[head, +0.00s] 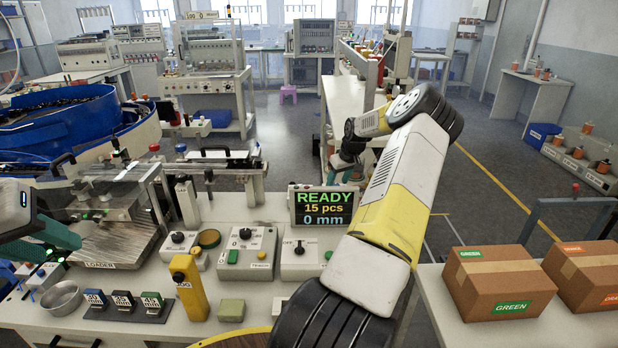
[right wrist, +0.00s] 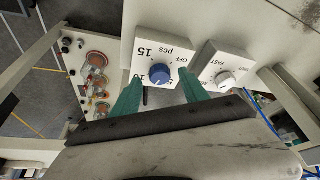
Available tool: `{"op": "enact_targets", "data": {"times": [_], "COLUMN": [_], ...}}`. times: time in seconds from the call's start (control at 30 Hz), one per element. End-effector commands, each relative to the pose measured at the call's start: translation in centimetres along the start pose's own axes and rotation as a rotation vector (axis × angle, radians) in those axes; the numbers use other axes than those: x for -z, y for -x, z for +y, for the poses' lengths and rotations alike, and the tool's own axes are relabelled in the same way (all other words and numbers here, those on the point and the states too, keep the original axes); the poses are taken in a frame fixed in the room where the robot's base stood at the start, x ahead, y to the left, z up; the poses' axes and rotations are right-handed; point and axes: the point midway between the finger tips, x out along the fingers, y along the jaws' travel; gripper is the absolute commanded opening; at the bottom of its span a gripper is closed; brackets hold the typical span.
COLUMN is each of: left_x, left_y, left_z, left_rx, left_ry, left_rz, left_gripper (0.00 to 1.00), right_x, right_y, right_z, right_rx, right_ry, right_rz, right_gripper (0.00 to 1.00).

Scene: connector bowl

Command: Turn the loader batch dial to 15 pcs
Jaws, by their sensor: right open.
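The batch dial in the right wrist view is a blue knob (right wrist: 160,75) on a white plate marked OFF, 10, 15 and pcs. The direction of its pointer is too small to tell. My right gripper (right wrist: 159,77) is open, with one teal finger on each side of the knob and gaps between. In the head view, my right gripper (head: 346,162) is beyond the bench and partly hidden by its arm; I cannot make out the dial there. The screen (head: 323,207) reads READY, 15 pcs, 0 mm. My left gripper (head: 62,236) is at the left edge; its opening is unclear.
Beside the batch dial is another plate with a white knob (right wrist: 225,79), marked FAST. The bench carries a yellow post (head: 189,287), a metal bowl (head: 62,297) and several dial boxes. Cardboard boxes (head: 499,283) stand at the right. A blue bowl feeder (head: 60,125) is at the left.

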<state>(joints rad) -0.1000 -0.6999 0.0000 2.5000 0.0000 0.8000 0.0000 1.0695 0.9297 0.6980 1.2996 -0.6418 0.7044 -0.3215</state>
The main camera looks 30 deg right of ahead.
Motion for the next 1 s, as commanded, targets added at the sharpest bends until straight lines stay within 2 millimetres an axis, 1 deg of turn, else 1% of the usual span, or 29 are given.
{"op": "enact_targets", "data": {"times": [0.03, 0.17, 0.43, 0.47, 0.6, 0.67, 0.7, 0.73, 1.0], "left_x": [0.0, 0.0, 0.0, 0.0, 0.0, 0.0, 0.0, 0.0, 0.0], "left_y": [0.0, 0.0, 0.0, 0.0, 0.0, 0.0, 0.0, 0.0, 0.0], "left_z": [0.0, 0.0, 0.0, 0.0, 0.0, 0.0, 0.0, 0.0, 0.0], "left_rx": [0.000, 0.000, 0.000, 0.000, 0.000, 0.000, 0.000, 0.000, 0.000], "left_ry": [0.000, 0.000, 0.000, 0.000, 0.000, 0.000, 0.000, 0.000, 0.000], "left_rz": [0.000, 0.000, 0.000, 0.000, 0.000, 0.000, 0.000, 0.000, 0.000], "left_gripper": [0.36, 0.36, 0.36, 0.36, 0.36, 0.36, 0.36, 0.36, 0.36], "right_x": [0.1, 0.1, 0.1, 0.1, 0.1, 0.1, 0.1, 0.1, 0.1], "right_y": [-0.7, -1.5, -1.7, -1.7, -1.7, -1.7, -1.7, -1.7, -1.6], "right_z": [0.0, 0.0, 0.0, 0.0, 0.0, 0.0, 0.0, 0.1, 0.0], "right_rx": [0.001, -0.001, -0.002, -0.002, -0.002, -0.002, -0.002, -0.002, -0.011], "right_ry": [-0.001, 0.000, -0.001, -0.001, -0.001, -0.001, -0.001, -0.001, -0.016], "right_rz": [0.001, 0.001, 0.002, 0.002, 0.002, 0.002, 0.002, 0.002, 0.002], "right_gripper": [0.52, 0.52, 0.52, 0.50, 0.23, 0.11, 0.03, 0.00, 0.00]}}
